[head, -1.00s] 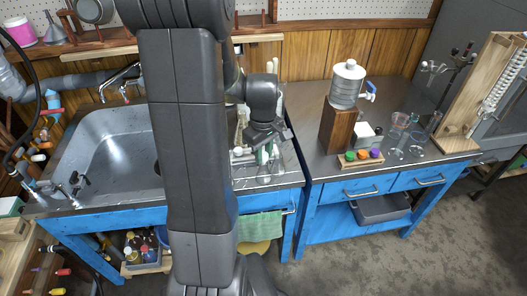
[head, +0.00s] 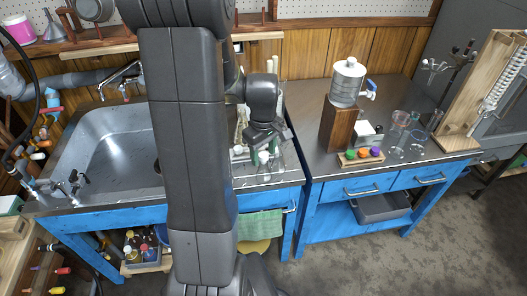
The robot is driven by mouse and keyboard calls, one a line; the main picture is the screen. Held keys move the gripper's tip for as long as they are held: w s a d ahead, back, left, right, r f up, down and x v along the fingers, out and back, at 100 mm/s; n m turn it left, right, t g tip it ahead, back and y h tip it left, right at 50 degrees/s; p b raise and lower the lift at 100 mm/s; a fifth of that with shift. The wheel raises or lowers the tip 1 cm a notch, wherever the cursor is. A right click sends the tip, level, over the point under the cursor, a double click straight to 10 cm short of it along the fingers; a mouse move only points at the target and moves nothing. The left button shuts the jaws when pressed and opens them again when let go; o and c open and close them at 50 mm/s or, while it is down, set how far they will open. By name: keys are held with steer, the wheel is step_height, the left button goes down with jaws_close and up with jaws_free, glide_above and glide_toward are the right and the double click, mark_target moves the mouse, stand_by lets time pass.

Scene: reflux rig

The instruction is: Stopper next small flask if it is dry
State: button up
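My gripper (head: 268,140) is over the glassware on the drainer area right of the sink, pointing down. Its fingers are small and dark here, and I cannot tell whether they are open or hold anything. Clear glassware (head: 272,172) stands just below it, with a small white thing (head: 263,157) close under the fingers. I cannot tell which piece is the small flask, or whether it is wet or dry. A wooden block on the right bench holds a green stopper (head: 350,154), an orange stopper (head: 363,153) and a purple stopper (head: 375,151).
The sink (head: 108,150) lies left, partly hidden by my arm. On the right bench stand a water container (head: 347,82) on a wooden block (head: 337,125), a white box (head: 367,134) and clear beakers (head: 399,125). A green towel (head: 260,225) hangs in front.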

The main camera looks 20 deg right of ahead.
mark_target(263, 155)
step_height(263, 155, up, 14)
steer(key=p, duration=0.1)
stand_by(0.5)
steer(key=shift+f, duration=0.15)
step_height(263, 155, down, 14)
steer(key=shift+r+b, duration=0.15)
steer(key=shift+b, duration=0.35)
steer(key=shift+r, duration=0.25)
steer(key=shift+r, duration=0.1)
